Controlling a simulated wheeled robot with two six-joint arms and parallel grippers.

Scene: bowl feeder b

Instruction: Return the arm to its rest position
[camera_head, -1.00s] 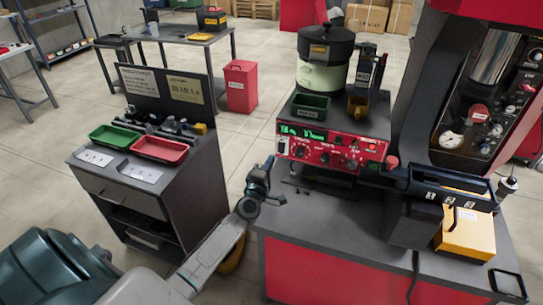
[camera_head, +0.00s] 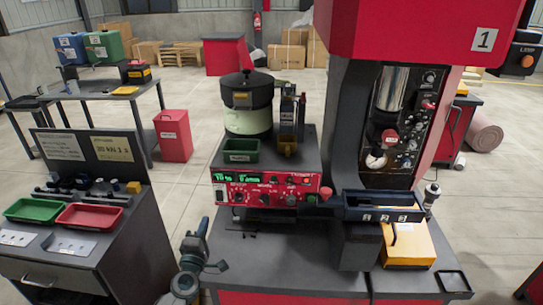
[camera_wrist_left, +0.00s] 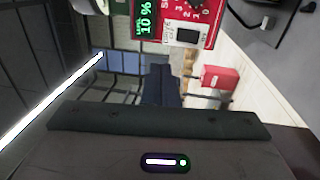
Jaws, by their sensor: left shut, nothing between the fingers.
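My left gripper (camera_head: 201,243) is at the lower middle-left of the head view, in front of the left front corner of the dark bench top. It is shut and empty, and apart from the feeder. In the left wrist view a dark blocky part (camera_wrist_left: 160,86), which seems to be the shut fingers, points toward the room. My right gripper is not in view.
The red control panel (camera_head: 265,190) with green digits is close by, under the bowl feeder (camera_head: 247,120). A dark cabinet with a green tray (camera_head: 36,210) and red tray (camera_head: 89,216) stands left. The red press (camera_head: 420,30) stands right. Floor shows between cabinet and bench.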

